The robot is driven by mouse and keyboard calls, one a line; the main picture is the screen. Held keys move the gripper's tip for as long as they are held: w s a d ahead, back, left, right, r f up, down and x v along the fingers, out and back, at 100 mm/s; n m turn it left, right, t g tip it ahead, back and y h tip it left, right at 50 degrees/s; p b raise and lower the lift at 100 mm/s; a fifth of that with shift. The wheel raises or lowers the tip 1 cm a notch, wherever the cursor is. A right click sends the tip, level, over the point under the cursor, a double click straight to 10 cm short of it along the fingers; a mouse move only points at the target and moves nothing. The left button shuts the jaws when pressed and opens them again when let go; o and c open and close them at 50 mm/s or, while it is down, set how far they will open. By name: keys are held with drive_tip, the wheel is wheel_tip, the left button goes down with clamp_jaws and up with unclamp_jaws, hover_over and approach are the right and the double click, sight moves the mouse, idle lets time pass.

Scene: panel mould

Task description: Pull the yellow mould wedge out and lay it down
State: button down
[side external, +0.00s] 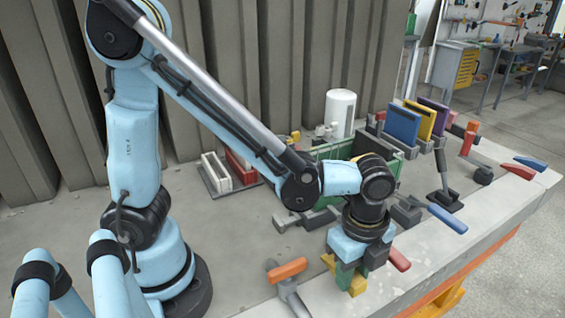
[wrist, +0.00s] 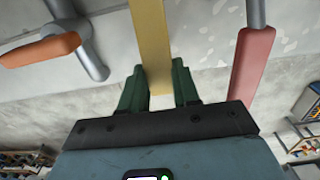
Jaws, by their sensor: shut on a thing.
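The yellow mould wedge (wrist: 152,40) runs between the two green fingers of my gripper (wrist: 158,72) in the wrist view. My gripper is shut on it, with one finger against each side. In the side external view my gripper (side external: 347,276) points down near the front edge of the bench, and yellow parts of the wedge (side external: 357,286) show beside the fingers. Much of the wedge is hidden there by the gripper. I cannot tell whether the wedge is clear of the bench or still seated.
An orange-handled clamp (side external: 287,270) is left of my gripper, a red handle (side external: 398,258) close on its right. A blue-handled clamp (side external: 447,218) lies farther right. Behind are a green panel (side external: 340,150), a white cylinder (side external: 340,112) and a rack with coloured panels (side external: 402,124).

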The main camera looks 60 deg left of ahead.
drive_tip(key=s+d+r, duration=0.1)
drive_tip(key=d+r, duration=0.4)
drive_tip(key=shift+d+f, duration=0.2)
drive_tip(key=shift+f, duration=4)
drive_tip(key=c, duration=0.7)
unclamp_jaws()
drive_tip(key=shift+c, duration=0.2)
drive_tip(key=shift+r, duration=0.1)
